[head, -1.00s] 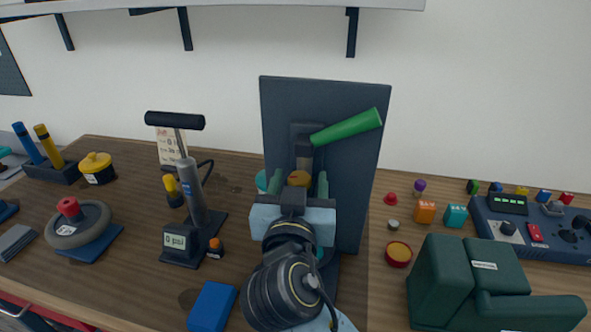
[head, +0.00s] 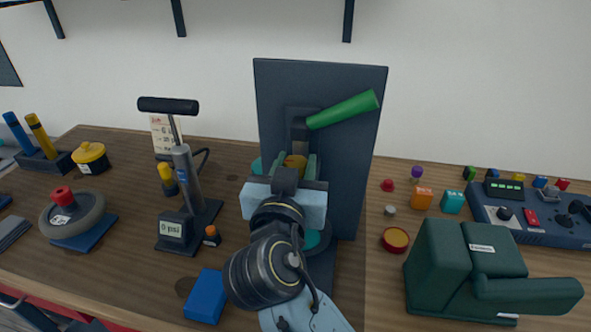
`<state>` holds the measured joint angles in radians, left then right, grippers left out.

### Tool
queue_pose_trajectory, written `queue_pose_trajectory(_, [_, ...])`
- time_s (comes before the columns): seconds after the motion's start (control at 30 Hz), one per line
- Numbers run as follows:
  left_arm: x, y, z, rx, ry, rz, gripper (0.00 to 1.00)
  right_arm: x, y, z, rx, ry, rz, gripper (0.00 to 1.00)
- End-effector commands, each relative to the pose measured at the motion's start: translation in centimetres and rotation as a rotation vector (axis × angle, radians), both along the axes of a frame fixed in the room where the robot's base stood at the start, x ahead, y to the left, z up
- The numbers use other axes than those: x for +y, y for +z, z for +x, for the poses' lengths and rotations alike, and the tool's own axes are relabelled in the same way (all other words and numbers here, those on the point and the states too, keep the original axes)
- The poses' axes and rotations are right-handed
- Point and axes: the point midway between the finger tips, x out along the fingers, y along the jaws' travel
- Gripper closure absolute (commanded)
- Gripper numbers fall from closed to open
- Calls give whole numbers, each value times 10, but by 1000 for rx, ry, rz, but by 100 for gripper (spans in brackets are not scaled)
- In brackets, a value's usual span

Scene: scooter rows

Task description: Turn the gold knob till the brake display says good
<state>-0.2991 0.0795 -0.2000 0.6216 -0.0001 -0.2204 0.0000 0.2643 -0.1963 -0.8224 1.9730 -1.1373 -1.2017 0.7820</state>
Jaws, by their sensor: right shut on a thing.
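The gold knob (head: 295,161) shows between the fingers of my right gripper (head: 296,169), in front of the dark upright panel (head: 345,175). The gripper is shut on it, and its palm and wrist hide most of the knob's lower part. A green lever (head: 343,110) sticks out up and right from the panel, above the knob. A teal round part shows partly behind my gripper. I cannot make out a brake display on this stand; my arm may cover it. My left gripper is not in view.
A pump (head: 187,180) with a "0 psi" display stands left of the panel. A blue block (head: 206,296) lies at the front. A green padded seat (head: 470,270) and a control box (head: 530,215) are at the right. Small coloured pieces lie between the panel and the box.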

Motion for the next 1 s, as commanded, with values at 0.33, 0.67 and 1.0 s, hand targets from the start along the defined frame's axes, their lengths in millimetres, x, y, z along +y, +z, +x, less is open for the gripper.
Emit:
queue_pose_trajectory(0.33, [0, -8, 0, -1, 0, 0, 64, 0, 1, 0, -2, -59, 0, 89])
queue_pose_trajectory(0.67, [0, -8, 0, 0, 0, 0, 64, 0, 1, 0, -2, -58, 0, 44])
queue_pose_trajectory(1.0, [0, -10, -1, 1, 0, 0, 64, 2, 0, -8, 0, -57, 2, 44])
